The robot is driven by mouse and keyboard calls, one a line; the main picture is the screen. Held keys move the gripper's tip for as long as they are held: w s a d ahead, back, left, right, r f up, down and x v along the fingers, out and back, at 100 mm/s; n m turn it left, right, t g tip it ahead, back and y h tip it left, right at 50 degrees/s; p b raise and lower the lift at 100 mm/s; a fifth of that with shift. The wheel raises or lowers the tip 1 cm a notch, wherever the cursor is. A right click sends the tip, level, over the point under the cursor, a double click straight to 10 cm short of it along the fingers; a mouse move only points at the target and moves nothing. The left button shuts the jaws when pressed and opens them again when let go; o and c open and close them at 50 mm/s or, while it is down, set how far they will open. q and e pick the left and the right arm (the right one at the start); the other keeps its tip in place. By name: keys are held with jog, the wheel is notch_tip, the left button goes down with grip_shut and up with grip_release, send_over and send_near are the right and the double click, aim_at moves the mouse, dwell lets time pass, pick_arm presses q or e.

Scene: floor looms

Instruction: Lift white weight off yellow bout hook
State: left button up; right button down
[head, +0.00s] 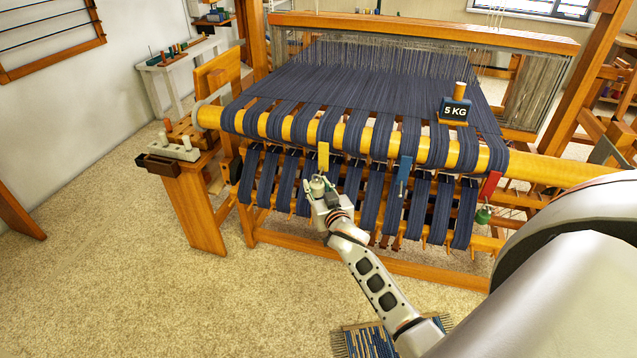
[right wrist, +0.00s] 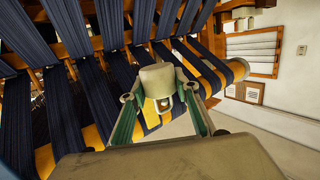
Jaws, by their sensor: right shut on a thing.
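The yellow bout hook (head: 323,155) hangs at the front of the loom, below its thick yellow beam. The white weight (head: 317,184) is just under it, between the fingers of my right gripper (head: 318,190). In the right wrist view, the pale, rounded weight (right wrist: 158,78) sits between the two green-edged fingers of my right gripper (right wrist: 160,100), which is shut on it. I cannot tell whether the weight still bears on the hook. My left gripper is not in view.
A blue hook tag (head: 403,170) and a red one (head: 490,184) hang to the right; a green weight (head: 484,215) is below the red. A 5 KG block (head: 455,110) stands on the dark warp. Carpet (head: 180,290) is open at left.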

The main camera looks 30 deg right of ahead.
jog(key=shift+s+a+r, duration=0.1)
jog(key=shift+s+a, duration=1.25)
jog(key=shift+a, duration=0.3)
